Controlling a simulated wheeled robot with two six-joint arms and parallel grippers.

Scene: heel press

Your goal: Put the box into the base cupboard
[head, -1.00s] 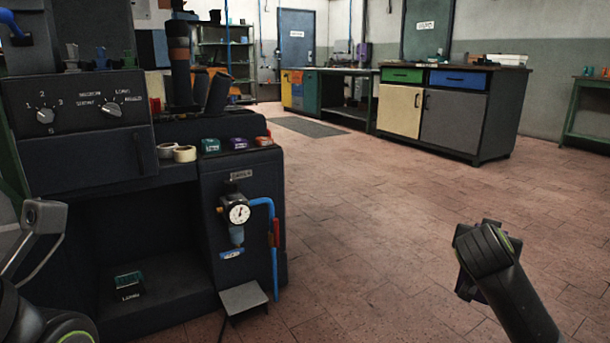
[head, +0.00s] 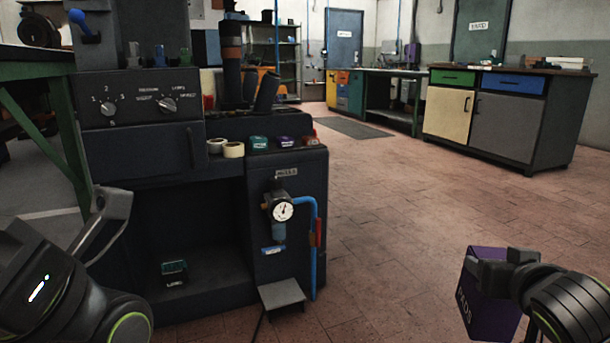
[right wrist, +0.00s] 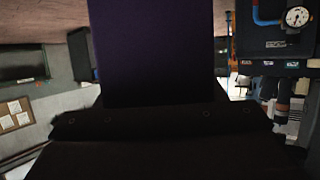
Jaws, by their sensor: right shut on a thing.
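A purple box (head: 487,308) with pale lettering is at the lower right of the head view. My right gripper (head: 492,272) is shut on its upper part and holds it above the floor. In the right wrist view the dark purple box (right wrist: 150,50) fills the upper middle. A base cabinet with a cream door (head: 447,113) and a grey door (head: 506,127) stands at the back right, well away from the box. Both doors look shut.
A dark press (head: 140,160) with knobs, tape rolls and small boxes fills the left. A pressure gauge (head: 282,210) and pedal (head: 281,293) are on its right side. A green bench (head: 60,120) stands at far left. The tiled floor (head: 400,220) toward the cabinet is clear.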

